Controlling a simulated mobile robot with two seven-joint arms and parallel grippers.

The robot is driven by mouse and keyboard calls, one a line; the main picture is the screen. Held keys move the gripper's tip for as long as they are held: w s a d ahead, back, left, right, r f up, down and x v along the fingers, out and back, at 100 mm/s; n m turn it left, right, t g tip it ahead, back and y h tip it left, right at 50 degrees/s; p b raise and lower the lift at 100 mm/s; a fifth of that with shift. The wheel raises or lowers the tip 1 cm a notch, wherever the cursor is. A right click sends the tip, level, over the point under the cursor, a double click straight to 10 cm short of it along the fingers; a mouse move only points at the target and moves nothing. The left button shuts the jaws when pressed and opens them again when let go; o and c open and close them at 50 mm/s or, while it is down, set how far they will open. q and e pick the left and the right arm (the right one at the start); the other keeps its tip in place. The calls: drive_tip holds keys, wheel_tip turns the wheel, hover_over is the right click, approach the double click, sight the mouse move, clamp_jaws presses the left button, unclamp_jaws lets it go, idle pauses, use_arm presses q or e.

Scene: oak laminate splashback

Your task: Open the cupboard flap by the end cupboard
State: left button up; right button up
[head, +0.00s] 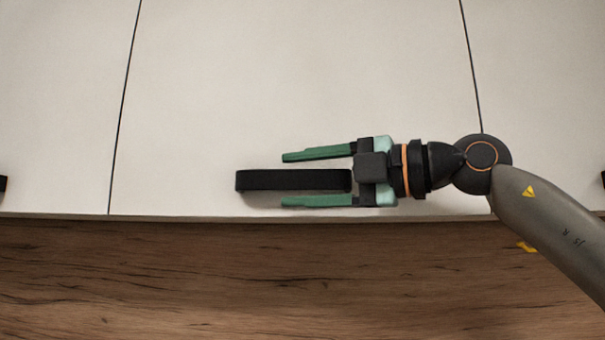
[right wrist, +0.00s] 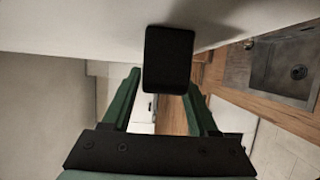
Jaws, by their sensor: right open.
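The cupboard flap (head: 220,90) is a plain white panel between two dark seams in the head view. Its black bar handle (head: 265,180) lies level near the flap's lower edge. My right gripper (head: 283,179) comes in from the right and is open, with one green finger above the handle and one below it. The fingers overlap the right part of the handle in the head view, with visible gaps. In the right wrist view the handle's dark end (right wrist: 168,60) shows between the open green fingers; touching cannot be told. My left gripper is in neither view.
Neighbouring white panels (head: 55,100) flank the flap, with bits of black handle at the left (head: 2,184) and right (head: 603,180) picture edges. An oak splashback (head: 200,280) lies below. The right wrist view shows a sink (right wrist: 285,65) in a wooden worktop.

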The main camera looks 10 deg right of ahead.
clamp_jaws()
idle(0.5)
idle(0.9)
